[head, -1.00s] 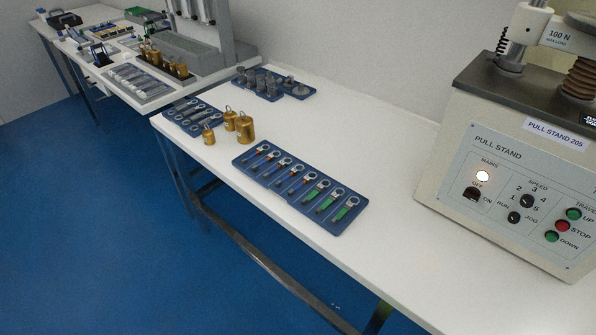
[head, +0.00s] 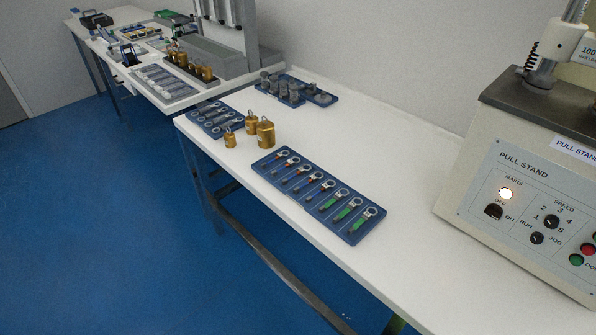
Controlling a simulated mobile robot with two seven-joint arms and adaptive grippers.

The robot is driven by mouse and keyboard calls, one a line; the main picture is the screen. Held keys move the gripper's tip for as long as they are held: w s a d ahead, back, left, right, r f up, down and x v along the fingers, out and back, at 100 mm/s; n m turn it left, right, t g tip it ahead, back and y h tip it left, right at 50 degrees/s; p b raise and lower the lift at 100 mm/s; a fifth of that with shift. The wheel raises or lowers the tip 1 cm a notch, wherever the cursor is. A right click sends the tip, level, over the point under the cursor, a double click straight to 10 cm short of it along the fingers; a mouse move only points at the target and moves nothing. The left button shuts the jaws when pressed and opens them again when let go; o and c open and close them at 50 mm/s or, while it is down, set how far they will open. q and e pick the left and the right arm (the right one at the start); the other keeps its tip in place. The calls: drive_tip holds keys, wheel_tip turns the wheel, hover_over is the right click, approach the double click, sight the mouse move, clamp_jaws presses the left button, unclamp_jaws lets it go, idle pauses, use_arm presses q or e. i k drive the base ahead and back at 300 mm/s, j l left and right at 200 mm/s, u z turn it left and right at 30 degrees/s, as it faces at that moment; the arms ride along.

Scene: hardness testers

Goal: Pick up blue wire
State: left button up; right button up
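A blue tray (head: 271,165) lies on the white table in the head view. It holds a row of short wire pieces with metal ring ends. The nearest ones have green sleeves, such as the green wire (head: 344,213). Neither of my grippers is in view, and nothing touches the tray.
A pull stand (head: 530,190) with a lit lamp stands at the right. Brass weights (head: 266,133) stand behind the tray. Another blue tray (head: 217,119) and a tray of grey fixtures (head: 282,90) lie farther back. The tabletop (head: 400,265) in front is clear.

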sight(289, 163)
drive_tip(key=z, duration=0.7)
drive_tip(key=i+j+z, duration=0.1)
drive_tip(key=j+z, duration=1.2)
drive_tip(key=k+j+z, duration=0.15)
drive_tip(key=j+z, duration=0.3)
